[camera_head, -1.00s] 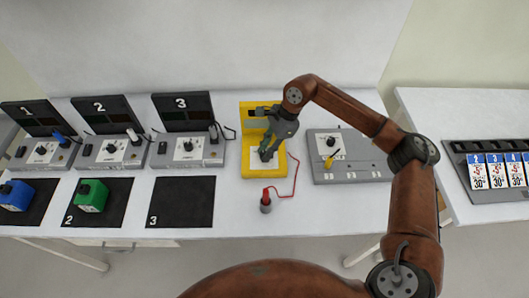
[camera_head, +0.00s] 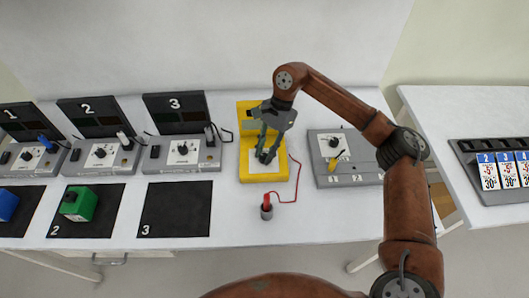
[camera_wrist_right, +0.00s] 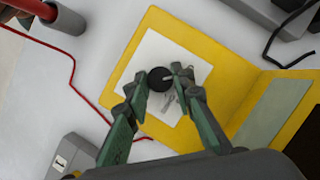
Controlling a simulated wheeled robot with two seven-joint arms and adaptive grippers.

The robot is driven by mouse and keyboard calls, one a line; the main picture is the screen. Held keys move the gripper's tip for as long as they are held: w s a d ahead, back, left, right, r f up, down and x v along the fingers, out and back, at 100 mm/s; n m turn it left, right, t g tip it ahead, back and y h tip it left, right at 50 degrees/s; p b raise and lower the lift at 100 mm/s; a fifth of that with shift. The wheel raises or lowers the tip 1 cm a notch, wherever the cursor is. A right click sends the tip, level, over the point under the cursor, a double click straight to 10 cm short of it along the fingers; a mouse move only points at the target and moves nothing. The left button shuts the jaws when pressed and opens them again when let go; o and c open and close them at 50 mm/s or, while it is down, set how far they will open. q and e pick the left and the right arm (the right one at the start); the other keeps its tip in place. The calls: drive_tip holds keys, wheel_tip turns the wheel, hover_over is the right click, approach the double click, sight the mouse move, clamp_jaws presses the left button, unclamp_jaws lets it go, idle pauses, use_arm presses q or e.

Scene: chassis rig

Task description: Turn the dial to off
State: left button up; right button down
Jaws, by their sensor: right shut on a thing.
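The yellow meter (camera_head: 245,166) stands near the table's middle, with a white face plate (camera_wrist_right: 193,112) on its flat part. A round black dial (camera_wrist_right: 157,80) sits on that plate. My right gripper (camera_head: 264,154) points down at the meter from above. In the right wrist view its green-grey fingers (camera_wrist_right: 158,80) are on either side of the dial and shut on it. The fingers partly hide the dial and the markings beside it, so I cannot read its setting. My left gripper is not in view.
A red probe (camera_head: 266,203) stands in a grey holder in front of the meter, its red cable curving to the right. Grey dial stations (camera_head: 182,149) stand to the left. A grey panel with a yellow lever (camera_head: 346,172) is close on the right.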

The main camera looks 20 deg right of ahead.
drive_tip(key=c, duration=1.7)
unclamp_jaws()
drive_tip(key=shift+o, duration=0.2)
drive_tip(key=v, duration=1.2)
